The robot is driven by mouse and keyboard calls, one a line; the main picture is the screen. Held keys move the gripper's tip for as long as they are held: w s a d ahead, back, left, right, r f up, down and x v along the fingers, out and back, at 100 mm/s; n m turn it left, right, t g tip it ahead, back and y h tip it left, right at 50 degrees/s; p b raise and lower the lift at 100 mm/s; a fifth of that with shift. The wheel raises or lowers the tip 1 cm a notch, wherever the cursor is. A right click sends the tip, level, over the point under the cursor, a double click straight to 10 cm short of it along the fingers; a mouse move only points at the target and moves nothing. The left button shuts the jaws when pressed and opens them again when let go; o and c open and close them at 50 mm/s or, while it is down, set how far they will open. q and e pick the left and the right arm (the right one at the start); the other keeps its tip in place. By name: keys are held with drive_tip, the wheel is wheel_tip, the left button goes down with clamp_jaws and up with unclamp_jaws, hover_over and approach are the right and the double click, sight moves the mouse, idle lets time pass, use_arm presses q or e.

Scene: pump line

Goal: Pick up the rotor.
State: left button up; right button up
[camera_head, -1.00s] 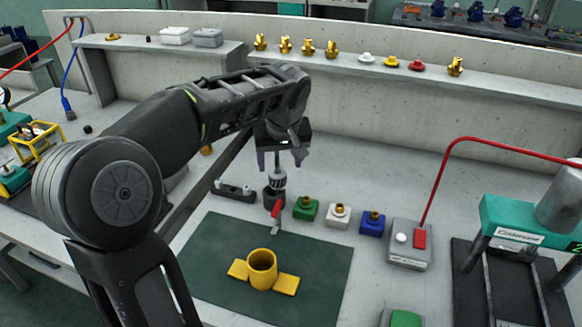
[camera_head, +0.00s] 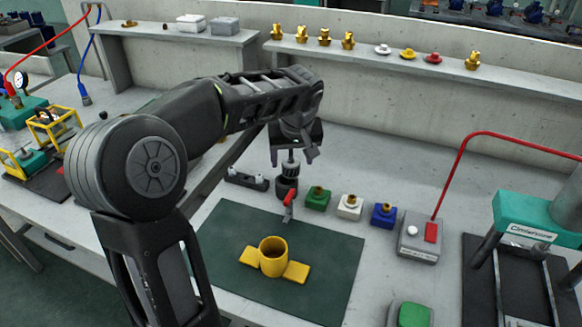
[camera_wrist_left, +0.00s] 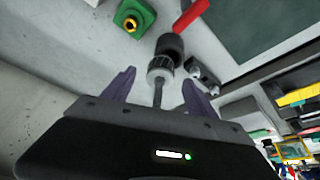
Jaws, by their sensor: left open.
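What looks like the rotor (camera_head: 291,169) is a thin grey shaft with a ribbed collar, upright on a dark round holder (camera_head: 287,188) with a red lever. It stands at the far edge of the green mat. My left gripper (camera_head: 293,154) is open above it, fingers pointing down. In the left wrist view the rotor's thin shaft (camera_wrist_left: 157,93) lies between the spread purple fingers of my gripper (camera_wrist_left: 158,91), with a gap on both sides. The rotor's lower end is hidden in the holder. My right gripper is not in view.
Green (camera_head: 317,199), white (camera_head: 349,208) and blue (camera_head: 383,216) blocks with brass fittings stand right of the holder. A low black rack (camera_head: 246,180) is to its left. A yellow cup-shaped fixture (camera_head: 272,257) is on the mat (camera_head: 320,285). A teal press (camera_head: 525,222) stands at right.

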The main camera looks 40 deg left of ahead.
sight(292, 161)
use_arm(q)
drive_tip(key=x, duration=0.4)
drive_tip(key=shift+f, duration=0.1)
idle(0.4)
clamp_jaws()
idle(0.6)
